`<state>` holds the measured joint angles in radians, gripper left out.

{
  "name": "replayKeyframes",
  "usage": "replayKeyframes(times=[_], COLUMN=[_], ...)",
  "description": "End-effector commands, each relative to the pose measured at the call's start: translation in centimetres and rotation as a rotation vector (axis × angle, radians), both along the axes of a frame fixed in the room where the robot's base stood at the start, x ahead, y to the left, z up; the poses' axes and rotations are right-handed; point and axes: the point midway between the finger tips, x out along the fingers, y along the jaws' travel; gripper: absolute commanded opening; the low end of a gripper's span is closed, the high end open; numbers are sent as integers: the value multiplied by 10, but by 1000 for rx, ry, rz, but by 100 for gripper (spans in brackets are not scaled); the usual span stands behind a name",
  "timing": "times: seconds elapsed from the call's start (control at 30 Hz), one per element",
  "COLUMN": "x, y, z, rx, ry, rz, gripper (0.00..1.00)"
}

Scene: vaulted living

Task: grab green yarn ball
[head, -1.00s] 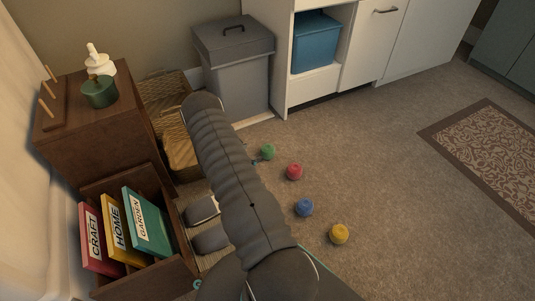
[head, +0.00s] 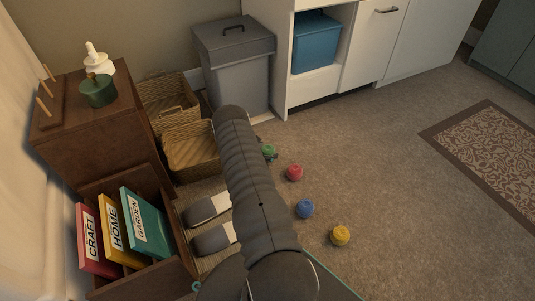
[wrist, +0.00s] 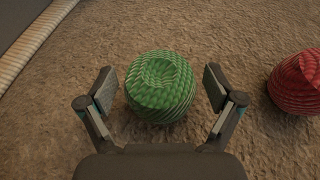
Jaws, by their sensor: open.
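The green yarn ball (wrist: 160,86) rests on the carpet in the middle of the wrist view. My gripper (wrist: 160,88) is open, with one finger on each side of the ball and a small gap on both sides. In the head view the green yarn ball (head: 268,151) is just right of my arm, partly covered by the gripper's end. Most of my gripper is hidden behind the arm there.
A red yarn ball (wrist: 299,82) lies to the right, followed in the head view by a blue ball (head: 305,208) and a yellow ball (head: 340,235). Wicker baskets (head: 190,150) and a grey bin (head: 236,75) stand left and behind.

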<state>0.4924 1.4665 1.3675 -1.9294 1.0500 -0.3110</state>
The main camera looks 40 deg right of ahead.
Motion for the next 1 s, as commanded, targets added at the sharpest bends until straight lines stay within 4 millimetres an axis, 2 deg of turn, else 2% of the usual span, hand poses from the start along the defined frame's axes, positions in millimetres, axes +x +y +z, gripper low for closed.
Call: replayKeyframes(times=[0.03, 0.2, 0.5, 0.53, 0.57, 0.73, 0.77, 1.0], x=[-1, 0, 0, 0, 0, 0, 0, 0], y=[-8, -25, -30, -30, -30, -30, -30, -30], z=[-6, -13, -14, -14, -14, -14, -14, -14], rx=[0, 0, 0, 0, 1, 1, 1, 0], ry=[0, 0, 1, 1, 1, 1, 1, 1], rz=[-2, 0, 0, 0, 0, 0, 0, 0], gripper=[91, 91, 91, 89, 81, 39, 35, 35])
